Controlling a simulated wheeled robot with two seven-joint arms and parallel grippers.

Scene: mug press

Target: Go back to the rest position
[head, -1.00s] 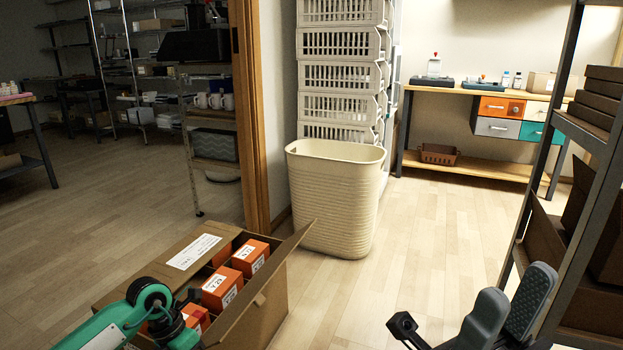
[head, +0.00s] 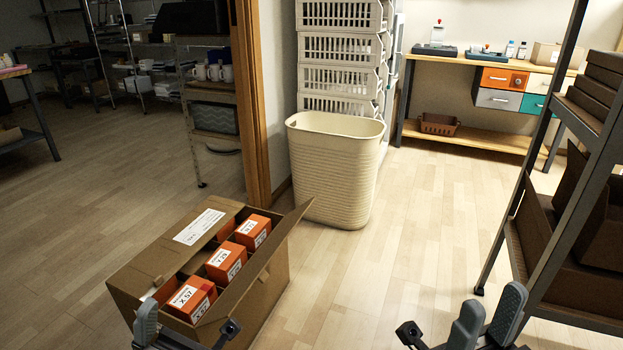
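My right gripper (head: 491,303) is at the bottom right, in front of the floor. Its two grey fingers stand apart with a narrow empty gap between them, and nothing is held. My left gripper (head: 146,321) is at the bottom left, in front of the open cardboard box. One grey finger shows clearly; the rest is cut off by the picture's lower edge, so its opening cannot be judged. I see no object in it.
The cardboard box (head: 265,300) holds several orange cartons (head: 226,261). A cream bin (head: 333,180) stands beyond it. A dark shelf rack (head: 557,200) stands close on the right. White mugs (head: 214,73) sit on a cart behind the doorway. The middle floor is clear.

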